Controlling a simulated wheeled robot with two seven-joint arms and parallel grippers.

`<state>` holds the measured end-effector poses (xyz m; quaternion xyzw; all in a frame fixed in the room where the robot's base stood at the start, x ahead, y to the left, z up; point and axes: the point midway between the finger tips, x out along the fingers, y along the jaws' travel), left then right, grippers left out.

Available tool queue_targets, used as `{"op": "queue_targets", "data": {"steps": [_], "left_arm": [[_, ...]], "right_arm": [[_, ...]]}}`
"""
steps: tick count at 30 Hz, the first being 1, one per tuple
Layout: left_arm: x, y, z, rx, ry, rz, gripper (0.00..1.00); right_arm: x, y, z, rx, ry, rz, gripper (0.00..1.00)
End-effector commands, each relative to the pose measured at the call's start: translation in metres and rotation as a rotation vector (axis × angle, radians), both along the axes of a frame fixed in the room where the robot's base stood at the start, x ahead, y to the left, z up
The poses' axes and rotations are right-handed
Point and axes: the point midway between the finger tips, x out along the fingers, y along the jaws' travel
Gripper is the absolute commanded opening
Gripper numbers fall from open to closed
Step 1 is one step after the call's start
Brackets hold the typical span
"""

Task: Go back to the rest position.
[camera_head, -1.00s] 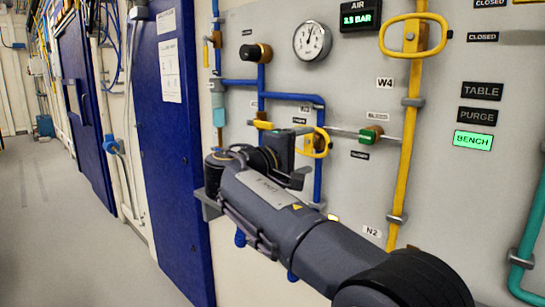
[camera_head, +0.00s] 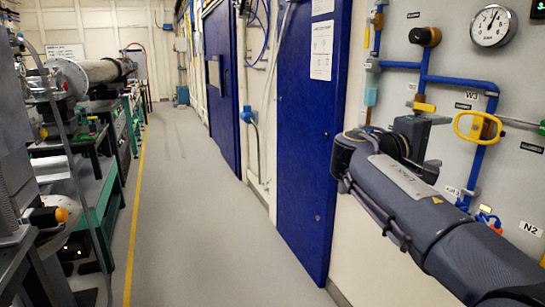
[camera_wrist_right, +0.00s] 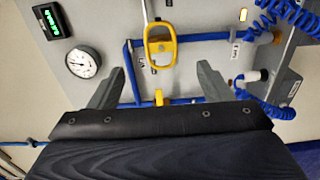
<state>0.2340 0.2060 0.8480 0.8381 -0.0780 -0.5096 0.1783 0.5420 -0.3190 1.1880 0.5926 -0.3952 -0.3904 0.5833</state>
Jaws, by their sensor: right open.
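My right gripper (camera_head: 424,151) is at the end of my dark grey right arm, in front of the valve panel (camera_head: 520,80). In the right wrist view the two fingers of this gripper (camera_wrist_right: 158,88) stand wide apart with nothing between them. A yellow valve handle (camera_wrist_right: 161,46) shows beyond the fingertips, apart from them; it also shows in the head view (camera_head: 478,126). My left gripper is not in view.
A pressure gauge (camera_head: 491,26), a black knob (camera_head: 425,36) and blue pipes (camera_head: 463,83) are on the panel. Blue doors (camera_head: 312,130) stand left of it. The grey floor aisle (camera_head: 195,215) is clear. Benches with equipment (camera_head: 85,180) line the left side.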

Motion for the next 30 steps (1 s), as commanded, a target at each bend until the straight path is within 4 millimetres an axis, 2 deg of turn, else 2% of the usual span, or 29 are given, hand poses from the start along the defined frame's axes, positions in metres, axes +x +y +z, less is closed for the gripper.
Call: {"op": "queue_targets", "data": {"steps": [2, 11, 14, 20, 23, 26, 28, 30], "left_arm": [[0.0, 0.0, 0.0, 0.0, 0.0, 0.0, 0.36], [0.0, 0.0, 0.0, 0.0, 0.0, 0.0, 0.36], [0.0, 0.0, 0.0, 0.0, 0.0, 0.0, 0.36], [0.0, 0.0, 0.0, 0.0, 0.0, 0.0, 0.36], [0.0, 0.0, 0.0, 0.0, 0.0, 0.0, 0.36], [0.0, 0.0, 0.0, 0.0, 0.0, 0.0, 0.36], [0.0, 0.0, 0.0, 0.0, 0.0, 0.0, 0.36], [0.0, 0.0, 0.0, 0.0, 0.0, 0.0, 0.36]], "right_arm": [[0.0, -0.002, -0.001, 0.005, 0.002, -0.001, 0.73], [-0.006, -0.028, -0.04, 0.142, 0.058, 0.014, 0.73], [-0.01, -0.039, -0.058, 0.207, 0.082, 0.019, 0.73], [-0.031, -0.063, -0.114, 0.42, 0.139, 0.038, 0.73], [-0.05, -0.071, -0.151, 0.576, 0.168, 0.052, 0.73], [-0.084, -0.071, -0.196, 0.791, 0.19, 0.069, 0.73], [-0.118, -0.061, -0.23, 0.984, 0.189, 0.083, 0.73], [-0.156, -0.039, -0.26, 1.188, 0.171, 0.098, 0.73]]}}
